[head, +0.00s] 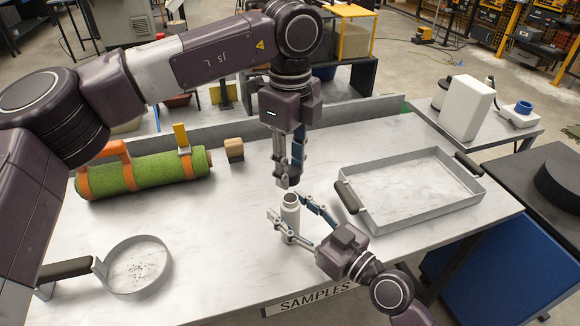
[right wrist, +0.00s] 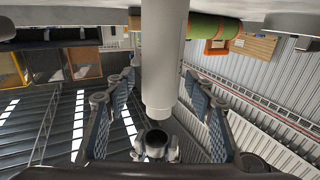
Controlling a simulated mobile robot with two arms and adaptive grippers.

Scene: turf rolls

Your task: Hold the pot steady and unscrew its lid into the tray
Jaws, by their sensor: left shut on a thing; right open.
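The pot (head: 291,216) is a slim pale cylinder standing upright on the table, its narrower neck bare at the top. It also shows in the right wrist view (right wrist: 165,55), upside down. My left gripper (head: 286,180) is shut on the lid (right wrist: 155,143), a small hollow cap held just above the neck and apart from it. The fingers mostly hide the lid in the head view. My right gripper (head: 290,206) is open, its fingers on either side of the pot with gaps. The tray (head: 430,209), a shallow grey metal box with dark handles, lies to the right and looks empty.
A strapped green turf roll (head: 140,173) lies at the left beside a small wooden block (head: 234,150). A round sieve (head: 106,280) with dark specks is at the front left. A low grey wall (head: 350,115) runs along the table's back. Bare tabletop lies between sieve and pot.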

